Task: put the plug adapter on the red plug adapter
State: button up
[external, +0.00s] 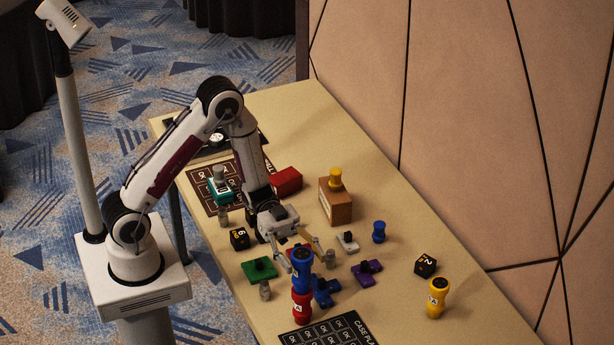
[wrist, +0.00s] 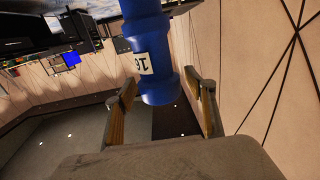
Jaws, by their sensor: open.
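The red one has a white label. My gripper (external: 304,258) is open at the blue adapter's upper part. In the wrist view, the blue adapter (wrist: 150,55) with a white label lies between the two spread fingers of my gripper (wrist: 168,98), with a gap visible on the right side. The red adapter does not show there.
A yellow adapter (external: 437,298) stands at the right, near a black cube (external: 425,265). Green (external: 259,270), purple (external: 367,273) and blue (external: 324,292) pieces lie close around the stack. A wooden box (external: 336,203) stands behind. A dark printed mat (external: 328,334) lies in front.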

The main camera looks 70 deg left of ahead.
jog(key=shift+r, duration=0.1)
jog(key=a, duration=1.2)
jog(key=shift+s+r, duration=0.25)
dwell(0.4)
